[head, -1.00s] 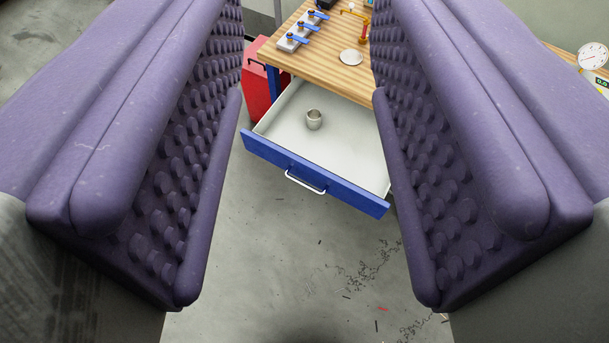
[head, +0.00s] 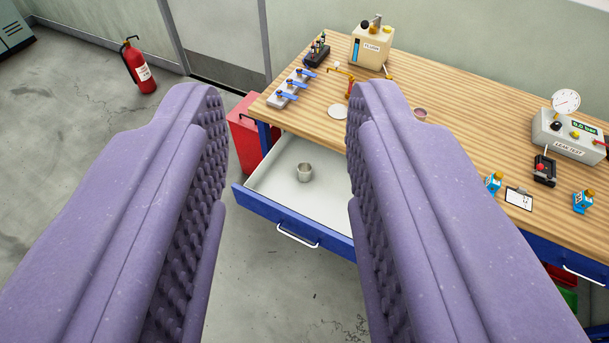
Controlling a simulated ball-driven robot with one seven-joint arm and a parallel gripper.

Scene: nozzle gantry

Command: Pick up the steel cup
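The steel cup (head: 304,172) is a small grey cup standing upright inside the open drawer (head: 272,187) of the workbench. The drawer has a white inside and a blue front with a pale handle. My gripper (head: 286,150) shows as two large purple padded fingers with knobbed inner faces. It is open, with nothing between the fingers. The cup appears in the gap between the fingers, farther away and apart from them. The right finger hides part of the drawer and the bench.
The wooden bench top (head: 440,150) lies above the drawer and holds a flush unit (head: 371,49), blue-handled valves (head: 290,88) and a leak tester (head: 568,138). A red cabinet (head: 243,130) stands left of the drawer. A fire extinguisher (head: 138,66) stands at the back left. Floor before the drawer is clear.

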